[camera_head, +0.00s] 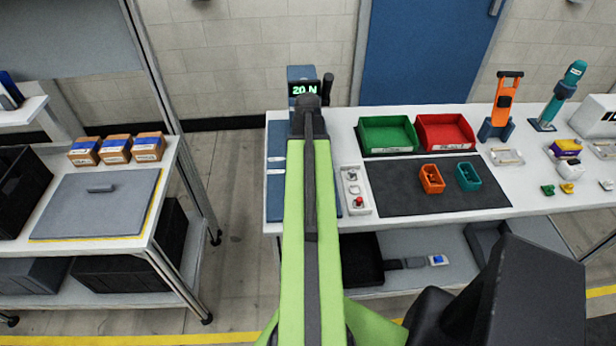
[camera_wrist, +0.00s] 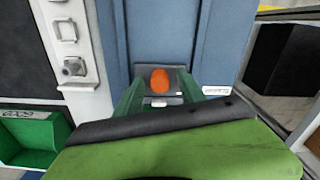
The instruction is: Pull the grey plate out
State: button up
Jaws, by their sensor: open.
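In the wrist view a small dark grey plate (camera_wrist: 143,76) with an orange knob (camera_wrist: 160,80) lies in a blue fixture (camera_wrist: 220,45). My gripper (camera_wrist: 160,92) is open, its green fingers on either side of the knob's near end. I cannot tell whether they touch it. In the head view my arm hides this plate and the middle of the blue fixture (camera_head: 276,200). A larger grey plate (camera_head: 125,212) with a grey handle lies flat on the left bench, away from my gripper.
A button panel (camera_head: 352,190) stands close right of the fixture, beside a dark mat (camera_head: 400,197). Green (camera_head: 388,135) and red (camera_head: 445,133) trays stand behind the mat. A force display (camera_head: 303,85) reads "20 N" behind the fixture. An open gap separates the two benches.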

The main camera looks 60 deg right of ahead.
jog(key=shift+f, duration=0.15)
grip_shut()
dwell(1.4)
